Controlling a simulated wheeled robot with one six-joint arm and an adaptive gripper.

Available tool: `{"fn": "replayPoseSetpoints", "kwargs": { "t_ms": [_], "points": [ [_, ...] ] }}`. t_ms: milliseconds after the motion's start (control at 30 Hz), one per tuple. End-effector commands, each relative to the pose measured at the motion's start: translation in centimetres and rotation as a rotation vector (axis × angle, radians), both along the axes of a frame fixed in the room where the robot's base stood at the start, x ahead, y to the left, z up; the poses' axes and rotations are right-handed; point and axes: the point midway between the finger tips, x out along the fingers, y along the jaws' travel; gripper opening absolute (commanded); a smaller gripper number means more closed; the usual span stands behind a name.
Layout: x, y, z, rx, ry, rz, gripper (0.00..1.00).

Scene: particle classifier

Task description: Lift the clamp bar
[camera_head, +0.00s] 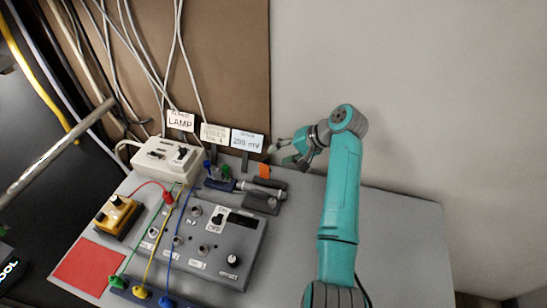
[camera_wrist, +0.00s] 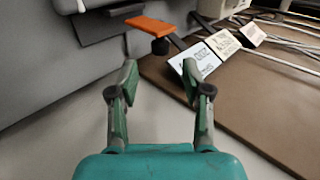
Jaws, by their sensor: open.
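A small orange bar (camera_head: 264,171), perhaps the clamp bar, is at the back edge of the grey bench, right of the sign cards. It also shows in the wrist view (camera_wrist: 150,25), with a dark round knob (camera_wrist: 160,46) beside it. I cannot tell for sure that it is the clamp bar. My gripper (camera_head: 281,152) is open and empty, above and slightly right of the orange bar in the head view. In the wrist view, my gripper's fingers (camera_wrist: 159,80) stand apart, with the orange bar beyond them and nothing between the tips.
A grey control box (camera_head: 212,237) with knobs and switches fills the bench middle. A white lamp box (camera_head: 165,160), a yellow box (camera_head: 118,215) and a red mat (camera_head: 88,266) are left. Sign cards (camera_head: 214,133) stand behind. Cables cross the left side. The bench's right side is clear.

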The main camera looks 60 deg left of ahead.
Motion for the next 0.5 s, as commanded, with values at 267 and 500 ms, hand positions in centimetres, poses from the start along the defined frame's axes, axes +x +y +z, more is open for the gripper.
{"fn": "replayPoseSetpoints", "kwargs": {
  "t_ms": [267, 500],
  "points": [
    [2.4, -2.8, 3.6, 0.001, -0.002, -0.002, 0.49],
    [3.2, -3.9, 5.0, 0.0, 0.001, -0.001, 0.49]
  ]
}}
